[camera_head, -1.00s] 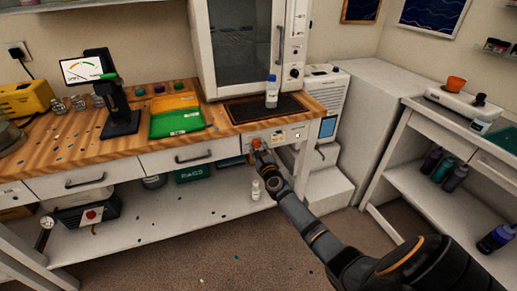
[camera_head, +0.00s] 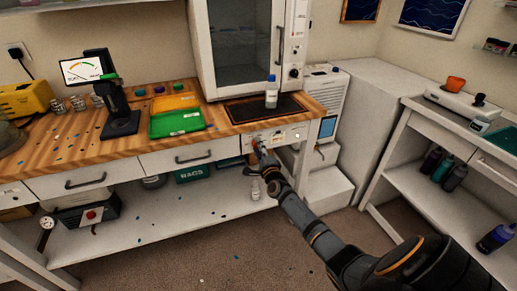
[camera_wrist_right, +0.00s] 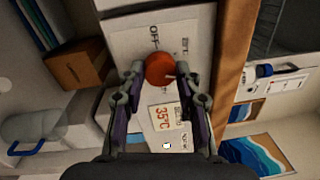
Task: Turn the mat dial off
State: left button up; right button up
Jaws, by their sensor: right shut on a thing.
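The mat dial is a round orange-red knob (camera_wrist_right: 160,69) on the white control panel (camera_wrist_right: 127,42) at the bench's front edge. In the head view the dial is a small red spot mostly hidden by my right gripper (camera_head: 259,146). The right gripper's fingers (camera_wrist_right: 160,76) are shut on the dial from both sides. A pale mark shows on the knob's edge. The dark mat (camera_head: 240,112) lies on the bench above the panel. My left gripper is not in view.
A clear bottle with a blue cap (camera_head: 271,92) stands on the mat. A white cabinet oven (camera_head: 207,70) stands behind it. Green and orange trays (camera_head: 180,122) lie to the left.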

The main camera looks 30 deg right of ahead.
jog(key=n+p, duration=0.3)
jog(key=n, duration=0.8)
jog(key=n+y+p, duration=0.1)
jog(key=n+p, duration=0.2)
jog(key=n, duration=0.9)
jog(key=shift+d+y+p, duration=0.1)
jog(key=shift+y+p, duration=0.2)
jog(key=shift+p, duration=0.05)
jog(key=o, duration=1.2)
jog(key=shift+c, duration=0.2)
jog(key=s+a, duration=0.2)
jog(key=s, duration=1)
